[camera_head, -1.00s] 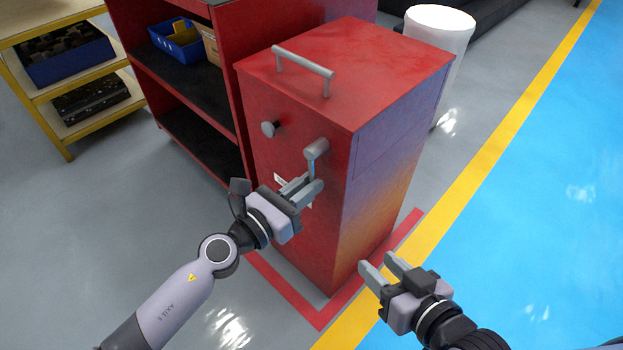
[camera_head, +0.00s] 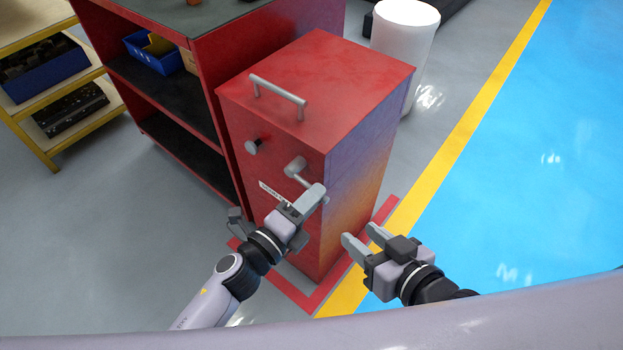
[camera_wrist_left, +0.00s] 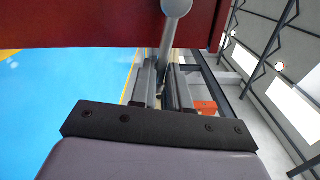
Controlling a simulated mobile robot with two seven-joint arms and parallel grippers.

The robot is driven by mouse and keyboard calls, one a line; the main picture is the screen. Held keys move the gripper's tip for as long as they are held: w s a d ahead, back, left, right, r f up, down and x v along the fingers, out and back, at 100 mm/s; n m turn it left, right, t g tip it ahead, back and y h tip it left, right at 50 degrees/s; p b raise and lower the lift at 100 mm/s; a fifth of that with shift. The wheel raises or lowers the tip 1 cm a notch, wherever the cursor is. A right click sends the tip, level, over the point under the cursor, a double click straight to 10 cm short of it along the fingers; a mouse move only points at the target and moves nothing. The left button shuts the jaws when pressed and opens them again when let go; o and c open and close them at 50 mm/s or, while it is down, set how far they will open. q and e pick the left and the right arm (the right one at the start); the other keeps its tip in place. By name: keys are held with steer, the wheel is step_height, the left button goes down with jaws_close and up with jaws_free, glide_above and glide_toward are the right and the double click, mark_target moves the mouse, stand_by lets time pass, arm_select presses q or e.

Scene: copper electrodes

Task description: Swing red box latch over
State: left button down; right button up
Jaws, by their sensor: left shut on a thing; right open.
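The red box (camera_head: 300,110) is a tall cabinet with a grey bar handle (camera_head: 278,90) on its lid and a round knob (camera_head: 252,147) high on its front. The grey latch (camera_head: 296,166) is on the front near the right edge, its arm slanting down to the right. My left gripper (camera_head: 313,200) is shut on the latch arm; its fingers hide the far part. In the left wrist view the latch (camera_wrist_left: 172,30) runs down between the two fingers (camera_wrist_left: 163,88). My right gripper (camera_head: 358,238) is open and empty, right of the box's lower front corner.
A red shelf unit (camera_head: 215,30) with a blue bin (camera_head: 150,52) stands left of the box. A white cylinder (camera_head: 404,45) stands behind it. Red floor tape (camera_head: 305,303) surrounds the box, and open blue floor (camera_head: 520,170) lies to the right.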

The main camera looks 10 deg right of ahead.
arm_select(q)
steer(key=shift+r+n+p, duration=0.45)
steer(key=shift+r+n, duration=0.15)
steer(key=shift+r, duration=0.05)
steer(key=c, duration=1.5)
jaws_free()
steer(key=shift+n, duration=0.3)
steer(key=o, duration=0.4)
steer(key=shift+f, duration=0.15)
arm_select(e)
steer(key=shift+r, duration=0.75)
arm_select(q)
steer(key=v, duration=0.6)
steer(key=shift+p, duration=0.45)
arm_select(e)
steer(key=shift+r, duration=0.6)
steer(key=shift+f, duration=0.1)
